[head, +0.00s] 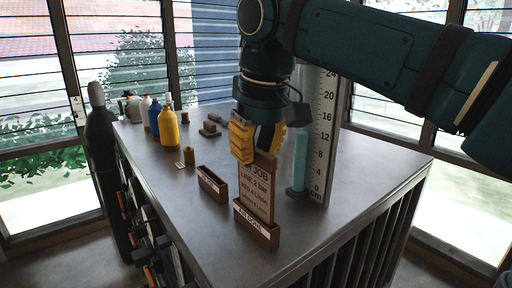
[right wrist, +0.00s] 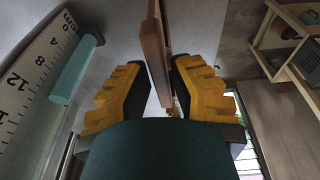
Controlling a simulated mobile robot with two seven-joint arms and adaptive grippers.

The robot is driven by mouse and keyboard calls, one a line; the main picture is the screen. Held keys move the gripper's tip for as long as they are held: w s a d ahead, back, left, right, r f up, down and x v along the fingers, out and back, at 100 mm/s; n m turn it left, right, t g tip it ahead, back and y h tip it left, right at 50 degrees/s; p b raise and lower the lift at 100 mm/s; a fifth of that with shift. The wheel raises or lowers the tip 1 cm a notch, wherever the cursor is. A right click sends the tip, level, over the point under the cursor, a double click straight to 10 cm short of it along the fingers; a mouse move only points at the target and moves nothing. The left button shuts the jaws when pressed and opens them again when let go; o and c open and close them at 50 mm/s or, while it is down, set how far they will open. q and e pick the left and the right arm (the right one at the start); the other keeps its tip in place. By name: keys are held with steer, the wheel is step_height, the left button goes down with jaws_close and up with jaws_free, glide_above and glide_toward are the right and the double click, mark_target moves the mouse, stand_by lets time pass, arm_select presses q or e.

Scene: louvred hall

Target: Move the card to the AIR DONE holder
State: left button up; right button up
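The card (head: 257,192) is a brown upright plate with printed lines, the top one ending in "JOB". Its lower edge stands in the front brown holder (head: 257,232), whose white label seems to read AIR DONE. A second small brown holder (head: 212,183) stands behind it to the left, empty, its label too small to read. My right gripper (head: 257,145) is at the card's top edge. In the right wrist view the card (right wrist: 153,45) lies between the yellow-and-black fingers (right wrist: 163,75), which look apart with gaps beside it. My left gripper is out of view.
Yellow (head: 168,130) and blue bottles and small brown blocks (head: 210,129) stand farther back. The dark tabletop (head: 350,190) is clear at the right.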

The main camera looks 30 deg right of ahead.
steer(key=shift+o, duration=0.9)
steer(key=shift+r, duration=0.2)
steer(key=p+v, duration=0.6)
steer(key=shift+w+r, duration=0.1)
steer(key=shift+w, duration=0.2)
steer(key=shift+s+r, duration=0.1)
steer(key=shift+r, duration=0.2)
